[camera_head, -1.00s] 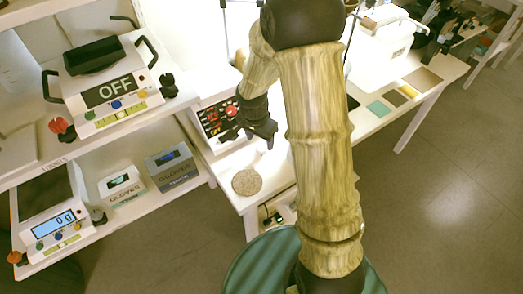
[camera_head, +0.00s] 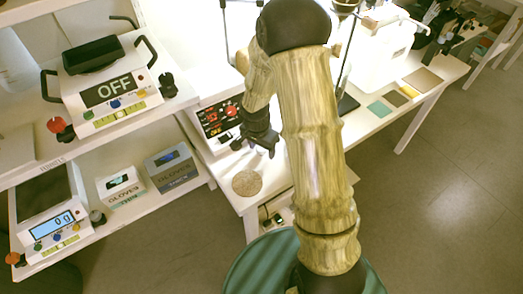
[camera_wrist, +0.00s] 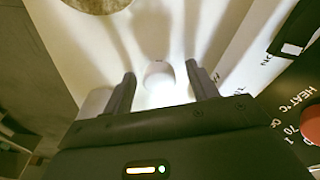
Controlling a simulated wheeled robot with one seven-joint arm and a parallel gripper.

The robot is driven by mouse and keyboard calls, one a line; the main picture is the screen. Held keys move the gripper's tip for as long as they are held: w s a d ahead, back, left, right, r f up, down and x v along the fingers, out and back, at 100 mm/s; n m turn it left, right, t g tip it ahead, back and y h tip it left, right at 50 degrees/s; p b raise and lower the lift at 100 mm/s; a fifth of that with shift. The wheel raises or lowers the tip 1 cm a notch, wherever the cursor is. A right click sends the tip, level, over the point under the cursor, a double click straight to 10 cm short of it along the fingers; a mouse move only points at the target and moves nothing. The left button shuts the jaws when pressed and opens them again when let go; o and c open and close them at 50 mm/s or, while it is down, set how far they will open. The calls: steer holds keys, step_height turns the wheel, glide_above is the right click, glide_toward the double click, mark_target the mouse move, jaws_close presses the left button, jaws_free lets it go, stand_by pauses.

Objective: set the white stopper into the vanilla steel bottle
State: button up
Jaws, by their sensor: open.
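My gripper (camera_head: 256,150) is low over the white table beside the hotplate device, its fingers pointing down. In the wrist view my gripper (camera_wrist: 160,84) is open, with one dark finger on each side. A small white rounded piece (camera_wrist: 158,70), which looks like the white stopper, shows between the fingertips in strong glare. I cannot tell whether a finger touches it. No steel bottle with a readable vanilla label shows in either view; my arm hides part of the table.
A round speckled mat (camera_head: 247,183) lies near the table's front edge. The device with red knobs (camera_head: 219,119) stands close to the left of my gripper. A shelf with scales and glove boxes (camera_head: 121,186) is further left. Coloured tiles (camera_head: 380,110) lie on the table at right.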

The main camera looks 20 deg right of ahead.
steer(key=shift+c, duration=0.2)
steer(key=c, duration=1)
step_height(320, 180, up, 10)
steer(key=shift+r+p, duration=0.1)
steer(key=shift+p, duration=0.65)
steer(key=shift+f, duration=0.2)
